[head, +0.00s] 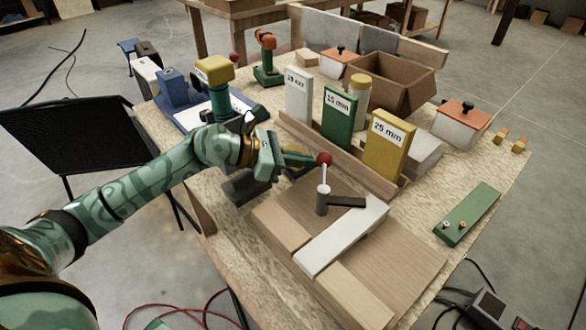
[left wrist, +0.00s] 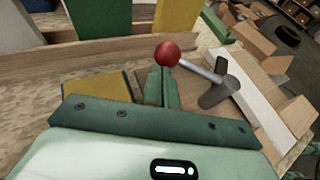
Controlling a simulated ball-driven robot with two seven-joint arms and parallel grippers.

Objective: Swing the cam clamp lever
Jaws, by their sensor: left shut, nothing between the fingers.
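The cam clamp stands on a wooden board and has a grey cylindrical post (head: 323,201) with a dark arm pointing right over a white bar (head: 342,236). Its lever (head: 324,174) is a thin metal rod ending in a red ball knob (head: 324,159). My left gripper (head: 314,160) is shut and empty, with its fingertips right at the left side of the knob. In the left wrist view the red knob (left wrist: 168,54) sits just beyond the fingertips (left wrist: 160,72), and the rod runs right to the post (left wrist: 217,92). I cannot tell whether the fingers touch the knob. My right gripper does not show.
White, green (head: 339,117) and yellow (head: 388,143) labelled blocks stand in a wooden rack behind the clamp. A cardboard box (head: 392,82) and a lidded container (head: 461,124) are at the back right. A green strip (head: 468,214) lies on the right.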

